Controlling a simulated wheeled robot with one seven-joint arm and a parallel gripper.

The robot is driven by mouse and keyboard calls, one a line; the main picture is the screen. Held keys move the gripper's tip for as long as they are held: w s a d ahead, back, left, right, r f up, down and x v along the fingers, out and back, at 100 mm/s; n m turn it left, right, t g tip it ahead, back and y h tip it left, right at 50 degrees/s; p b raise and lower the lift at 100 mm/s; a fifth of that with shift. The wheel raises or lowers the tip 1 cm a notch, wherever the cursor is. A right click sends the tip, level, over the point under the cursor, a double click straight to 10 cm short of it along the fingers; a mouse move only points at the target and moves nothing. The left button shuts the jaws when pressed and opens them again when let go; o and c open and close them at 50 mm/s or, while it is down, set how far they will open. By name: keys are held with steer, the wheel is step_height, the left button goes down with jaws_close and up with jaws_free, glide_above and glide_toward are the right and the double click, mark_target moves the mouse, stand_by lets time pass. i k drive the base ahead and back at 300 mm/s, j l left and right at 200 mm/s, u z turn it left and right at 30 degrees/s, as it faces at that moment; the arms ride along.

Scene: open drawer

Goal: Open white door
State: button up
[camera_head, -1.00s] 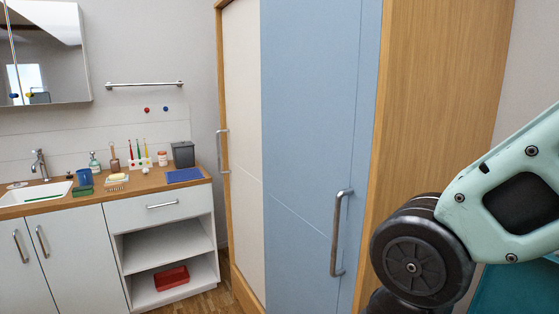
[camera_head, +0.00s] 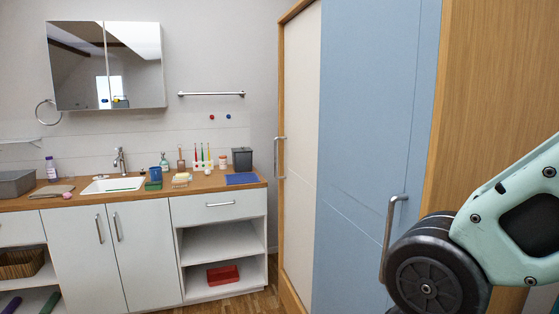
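A tall wooden wardrobe has a white door (camera_head: 301,150) on the left and a blue door (camera_head: 372,130) on the right. The white door is shut and has a metal bar handle (camera_head: 279,158) at its left edge. The blue door is also shut, with a longer bar handle (camera_head: 389,238) low on its right, its lower part close to my arm in the picture. My arm's mint and black links fill the lower right. My gripper is outside the view, so its fingers do not show.
A white vanity with a wooden top (camera_head: 110,200) stands at the left, holding a sink (camera_head: 112,185), cups and bottles. A mirror cabinet (camera_head: 108,65) hangs above. A red tray (camera_head: 223,275) lies on the lower shelf. A little bare wood floor (camera_head: 262,300) shows before the wardrobe.

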mark_target(302, 43)
steer(key=i+j, duration=0.45)
steer(key=i+j+z, duration=0.1)
steer(key=i+j, duration=0.8)
steer(key=i+j+z, duration=0.1)
steer(key=i+j, duration=0.3)
steer(key=j, duration=0.2)
steer(key=i+j, duration=0.45)
steer(key=i+j+z, duration=0.1)
steer(key=i+j, duration=0.3)
steer(key=j, duration=0.2)
steer(key=i+j, duration=0.4)
steer(key=j, duration=0.15)
